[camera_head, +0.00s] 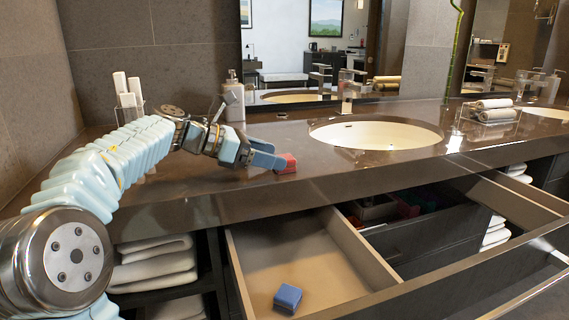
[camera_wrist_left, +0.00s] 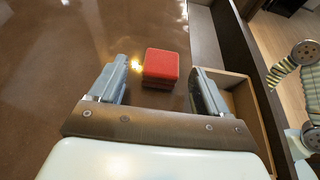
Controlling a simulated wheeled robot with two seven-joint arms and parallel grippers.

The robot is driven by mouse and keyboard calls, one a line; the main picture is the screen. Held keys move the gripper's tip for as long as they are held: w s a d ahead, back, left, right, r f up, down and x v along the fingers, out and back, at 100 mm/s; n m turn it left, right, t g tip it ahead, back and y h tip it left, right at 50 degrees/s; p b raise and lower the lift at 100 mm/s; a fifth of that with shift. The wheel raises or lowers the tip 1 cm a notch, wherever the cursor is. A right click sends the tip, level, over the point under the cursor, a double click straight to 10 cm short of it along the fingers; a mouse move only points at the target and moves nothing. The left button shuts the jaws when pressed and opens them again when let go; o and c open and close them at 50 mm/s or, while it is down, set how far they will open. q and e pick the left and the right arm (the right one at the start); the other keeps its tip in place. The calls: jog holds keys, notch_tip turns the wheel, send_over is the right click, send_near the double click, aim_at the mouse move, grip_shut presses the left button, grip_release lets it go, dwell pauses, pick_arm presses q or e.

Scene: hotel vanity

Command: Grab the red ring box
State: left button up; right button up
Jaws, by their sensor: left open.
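The red ring box (camera_head: 287,162) sits on the brown counter near its front edge, left of the sink. In the left wrist view the red ring box (camera_wrist_left: 161,64) lies between and slightly beyond the fingertips. My left gripper (camera_head: 270,158) is open, low over the counter, with its fingers pointing at the box; it also shows in the left wrist view (camera_wrist_left: 157,80). Some space shows between the box and each finger in that view. My right gripper is not seen in the head view; a striped arm part of mine shows at the right of the wrist view.
An open drawer (camera_head: 250,248) below the counter holds a blue box (camera_head: 288,298). Another open drawer is to its right. A soap dispenser (camera_head: 233,98) and a holder with white rolls (camera_head: 128,100) stand behind my left arm. The sink (camera_head: 376,133) is right of the box.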

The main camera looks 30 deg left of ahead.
aim_at(291, 167)
pick_arm(q)
jog(key=x, duration=0.3)
jog(key=shift+w+d+f, duration=0.1)
jog(key=shift+w+d, duration=0.05)
jog(key=shift+d, duration=0.1)
jog(key=shift+c, duration=0.4)
jog(key=c, duration=1)
jog(key=shift+o, duration=0.2)
